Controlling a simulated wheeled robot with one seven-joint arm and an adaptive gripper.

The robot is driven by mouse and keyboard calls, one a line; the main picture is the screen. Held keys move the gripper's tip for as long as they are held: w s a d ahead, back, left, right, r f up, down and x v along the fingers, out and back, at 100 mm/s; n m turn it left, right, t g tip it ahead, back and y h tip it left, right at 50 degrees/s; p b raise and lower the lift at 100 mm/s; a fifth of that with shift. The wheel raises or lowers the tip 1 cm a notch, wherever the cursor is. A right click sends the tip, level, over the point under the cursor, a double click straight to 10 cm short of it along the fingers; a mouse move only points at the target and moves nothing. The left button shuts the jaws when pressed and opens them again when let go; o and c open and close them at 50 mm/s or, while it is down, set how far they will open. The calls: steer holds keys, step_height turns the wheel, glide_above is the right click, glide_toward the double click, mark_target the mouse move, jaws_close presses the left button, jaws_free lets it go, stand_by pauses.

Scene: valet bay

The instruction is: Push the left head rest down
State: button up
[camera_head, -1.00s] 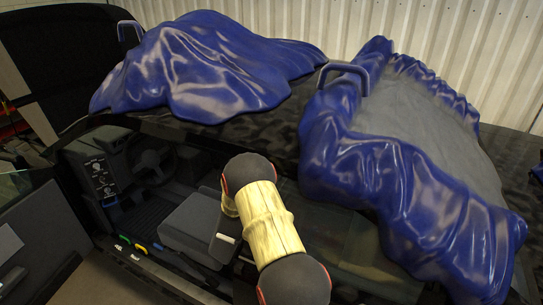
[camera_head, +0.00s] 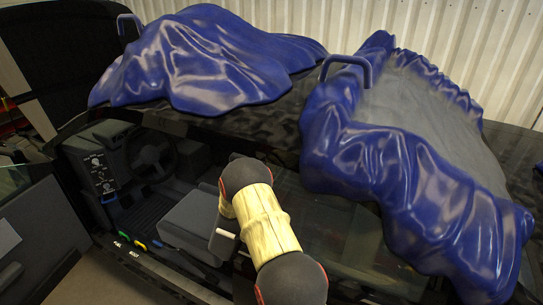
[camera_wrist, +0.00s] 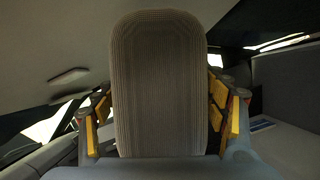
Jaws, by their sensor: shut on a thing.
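The left head rest (camera_wrist: 160,75), a tall ribbed grey-brown cushion with a rounded top, fills the middle of the wrist view. My gripper (camera_wrist: 160,112) straddles it, with yellow-padded fingers at its left and right sides, shut on it. The lower end of the head rest is near a dark surface at the bottom of the view, and its posts are not visible. In the head view my arm reaches into the car over a grey seat cushion (camera_head: 195,224). The gripper and head rest cannot be made out there.
A steering wheel (camera_head: 152,155) is inside at left. An open door (camera_head: 30,235) stands at the far left. The car ceiling (camera_wrist: 55,35) is close above the head rest.

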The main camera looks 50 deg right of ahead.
steer(key=shift+f, duration=0.45)
steer(key=o, duration=1.4)
steer(key=shift+w, duration=0.1)
steer(key=shift+c, duration=0.2)
steer(key=o, duration=0.3)
steer(key=shift+r, duration=0.1)
steer(key=shift+o, duration=0.2)
steer(key=shift+a, duration=0.1)
steer(key=v, duration=1.2)
